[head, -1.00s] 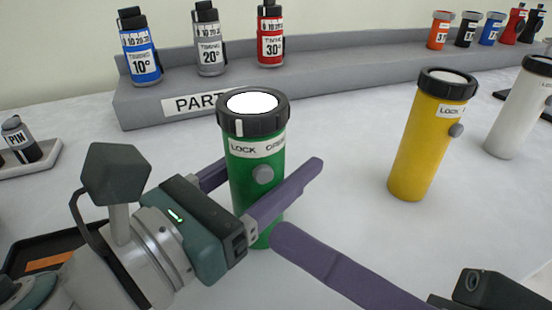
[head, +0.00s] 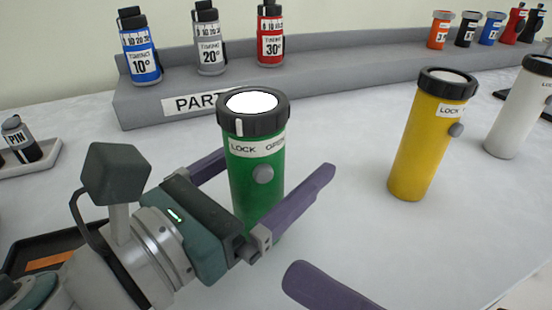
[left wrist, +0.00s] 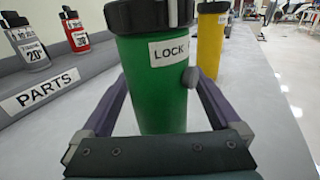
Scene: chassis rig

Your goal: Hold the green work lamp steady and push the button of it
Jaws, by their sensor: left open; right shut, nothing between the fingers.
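The green work lamp (head: 243,190) stands upright on the table, with a black ribbed cap, a bright white top, a LOCK label and a grey round button (head: 263,174) on its side. My left gripper (head: 278,162) is open, its purple fingers on either side of the lamp body with gaps showing. In the left wrist view the lamp (left wrist: 158,90) stands between the spread fingers, and its button (left wrist: 190,77) faces right. My right gripper (head: 298,275) is shut and empty, low in the head view, in front of the lamp and apart from it.
A yellow lamp (head: 420,150) and a white lamp (head: 515,115) stand to the right. A grey shelf (head: 330,78) marked PARTS runs behind, bearing several bottles. A tray with a PIN bottle (head: 22,140) is at left. The table between green and yellow lamps is clear.

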